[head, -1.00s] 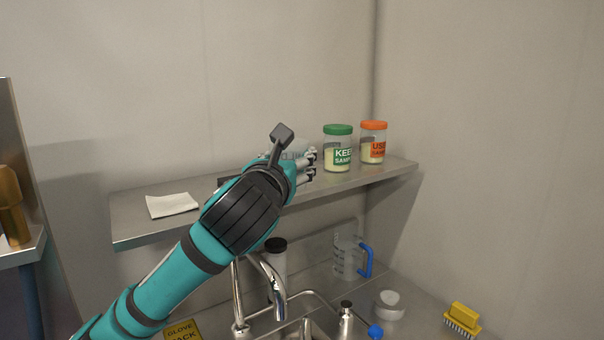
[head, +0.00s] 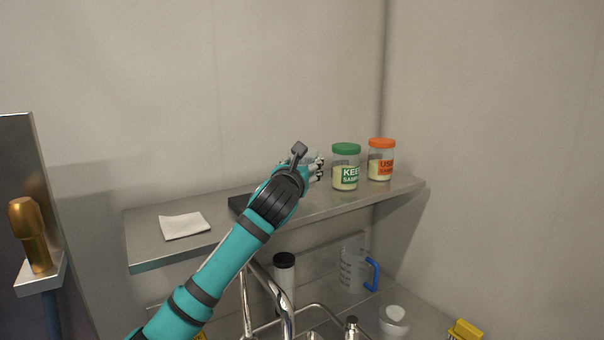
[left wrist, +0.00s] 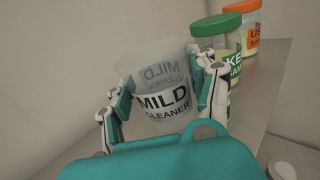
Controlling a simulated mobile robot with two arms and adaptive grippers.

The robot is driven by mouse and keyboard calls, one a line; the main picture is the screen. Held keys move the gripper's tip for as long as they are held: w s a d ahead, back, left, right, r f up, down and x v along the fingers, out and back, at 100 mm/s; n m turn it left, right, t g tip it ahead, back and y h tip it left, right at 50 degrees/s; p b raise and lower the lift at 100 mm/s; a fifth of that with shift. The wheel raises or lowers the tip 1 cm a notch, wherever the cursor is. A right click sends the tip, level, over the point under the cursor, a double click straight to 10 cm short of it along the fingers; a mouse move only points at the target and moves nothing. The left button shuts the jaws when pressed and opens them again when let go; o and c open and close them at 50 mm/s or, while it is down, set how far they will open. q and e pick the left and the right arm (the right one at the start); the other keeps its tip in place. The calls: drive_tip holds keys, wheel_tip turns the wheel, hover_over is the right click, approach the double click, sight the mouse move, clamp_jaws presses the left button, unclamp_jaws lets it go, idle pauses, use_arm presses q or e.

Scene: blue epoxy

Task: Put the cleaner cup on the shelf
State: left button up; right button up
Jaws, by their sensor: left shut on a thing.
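The cleaner cup (left wrist: 160,95) is a translucent cup with a white "MILD CLEANER" label, seen in the left wrist view. My left gripper (left wrist: 160,100) is shut on it, with a finger on each side. In the head view my left gripper (head: 316,168) is over the shelf (head: 150,252), left of the jars, and my arm hides most of the cup. I cannot tell whether the cup's base touches the shelf. My right gripper is not in view.
A green-lidded jar (head: 345,168) and an orange-lidded jar (head: 381,161) stand on the shelf just right of the gripper. A white cloth (head: 184,225) lies at its left. Below are a faucet (head: 284,308), a black-capped bottle (head: 284,278) and a blue-handled measuring jug (head: 354,270).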

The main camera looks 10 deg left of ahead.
use_arm(q)
wheel_tip(320, 180, down, 3)
drive_tip(key=shift+p, duration=0.3)
drive_tip(key=o, duration=0.9)
drive_tip(key=shift+f, duration=0.1)
drive_tip(key=o, duration=0.5)
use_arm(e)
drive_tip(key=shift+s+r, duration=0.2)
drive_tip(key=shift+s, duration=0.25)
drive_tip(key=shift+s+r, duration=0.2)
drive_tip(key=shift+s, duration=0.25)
use_arm(q)
drive_tip(key=s+b, duration=0.3)
drive_tip(key=s, duration=0.9)
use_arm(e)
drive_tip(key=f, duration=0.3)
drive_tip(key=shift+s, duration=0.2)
